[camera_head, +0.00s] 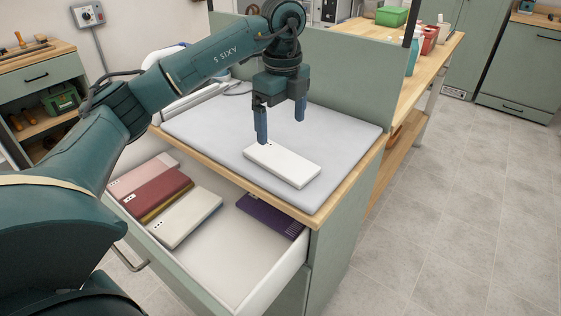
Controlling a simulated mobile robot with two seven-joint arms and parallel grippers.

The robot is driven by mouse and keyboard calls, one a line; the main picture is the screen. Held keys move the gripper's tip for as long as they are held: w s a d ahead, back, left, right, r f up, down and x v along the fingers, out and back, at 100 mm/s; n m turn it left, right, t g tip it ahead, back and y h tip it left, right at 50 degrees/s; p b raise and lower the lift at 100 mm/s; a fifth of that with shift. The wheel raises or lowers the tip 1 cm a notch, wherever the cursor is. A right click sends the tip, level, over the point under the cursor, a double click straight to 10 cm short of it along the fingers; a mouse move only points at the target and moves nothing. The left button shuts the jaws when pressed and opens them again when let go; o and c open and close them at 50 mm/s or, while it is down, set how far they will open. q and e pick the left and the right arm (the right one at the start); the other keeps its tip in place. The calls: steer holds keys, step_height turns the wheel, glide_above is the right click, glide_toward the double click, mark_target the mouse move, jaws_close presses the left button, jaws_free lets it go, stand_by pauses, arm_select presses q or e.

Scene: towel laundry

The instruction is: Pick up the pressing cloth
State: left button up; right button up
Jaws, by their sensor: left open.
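A white folded cloth (282,165) lies flat on the grey pad (205,130) on top of the cabinet. It has small dark marks near its left corner. A similar cream-white folded cloth (185,218) lies in the open drawer below. I cannot tell from the picture alone which of the two is the pressing cloth. My left gripper (281,129) is open and empty, pointing down above the pad, just behind the white cloth on it. Its fingers look apart from the cloth. My right gripper is not in view.
The open drawer (255,290) also holds pink (140,177), red (157,192) and purple (270,215) folded cloths, with a mustard edge beneath the red one. Its middle is bare. A green panel (345,72) stands behind the pad. Clear floor (440,220) lies to the right.

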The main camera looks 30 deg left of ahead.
mark_target(280, 158)
arm_select(q)
step_height(280, 158, down, 3)
steer(key=shift+r, duration=0.1)
steer(key=f, duration=0.5)
steer(key=shift+s+f, duration=0.15)
steer(key=shift+s, duration=0.15)
steer(key=c, duration=1.1)
steer(key=shift+o, duration=0.2)
